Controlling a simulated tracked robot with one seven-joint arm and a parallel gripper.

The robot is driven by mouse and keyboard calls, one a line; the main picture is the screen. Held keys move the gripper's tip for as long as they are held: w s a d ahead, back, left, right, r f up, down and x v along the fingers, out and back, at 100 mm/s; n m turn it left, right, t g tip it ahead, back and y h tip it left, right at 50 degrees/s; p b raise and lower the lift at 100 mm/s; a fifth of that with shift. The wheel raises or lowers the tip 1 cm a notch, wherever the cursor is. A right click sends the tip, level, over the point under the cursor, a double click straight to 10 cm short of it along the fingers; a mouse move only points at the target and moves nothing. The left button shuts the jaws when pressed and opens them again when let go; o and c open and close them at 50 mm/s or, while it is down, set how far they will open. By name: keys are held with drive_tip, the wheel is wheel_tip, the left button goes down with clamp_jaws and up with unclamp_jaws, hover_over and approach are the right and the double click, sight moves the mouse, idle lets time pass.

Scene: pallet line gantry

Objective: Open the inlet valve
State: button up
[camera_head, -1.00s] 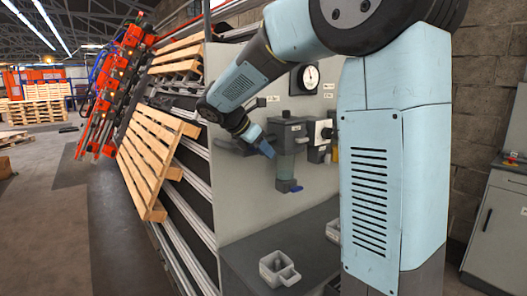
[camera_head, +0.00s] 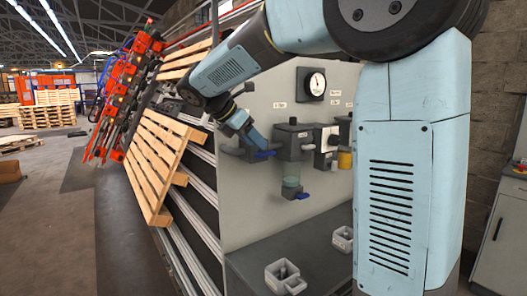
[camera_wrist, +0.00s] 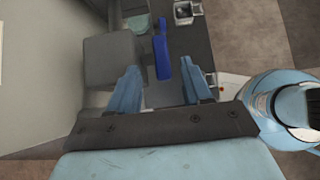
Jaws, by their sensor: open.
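A wall panel (camera_head: 245,205) carries a valve with a blue lever (camera_head: 265,154) at its left side; I take it for the inlet valve, but cannot read its label. My gripper (camera_head: 252,140) is right at this lever, partly covering the valve body. In the wrist view a long blue lever (camera_wrist: 161,57) stands just beyond and between the open fingertips of my gripper (camera_wrist: 161,75). A grey block (camera_wrist: 113,60) lies left of it. I see no clear contact between fingers and lever.
A filter unit (camera_head: 293,140) with a second blue lever (camera_head: 298,196) at its bottom hangs to the right. A gauge (camera_head: 313,84) sits above. Grey holders (camera_head: 285,278) stand on the shelf (camera_head: 255,255) below. A wooden pallet (camera_head: 155,160) leans left of the panel.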

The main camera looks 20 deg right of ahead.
drive_tip(key=shift+v, duration=2.6)
drive_tip(key=s+d+f+m+t+y, duration=0.1)
drive_tip(key=s+d+f+m+y, duration=0.1)
drive_tip(key=s+f+m, duration=0.2)
drive_tip(key=s+d+f+m+t+y, duration=0.1)
drive_tip(key=s+d+f+m+y, duration=0.2)
drive_tip(key=s+m, duration=0.7)
drive_tip(key=s+d+f+m+y, duration=0.2)
drive_tip(key=s+f+m, duration=0.4)
drive_tip(key=s, duration=0.6)
drive_tip(key=shift+d+f+m+t+y, duration=0.3)
drive_tip(key=shift+m+t+y, duration=0.1)
drive_tip(key=shift+m+y, duration=0.35)
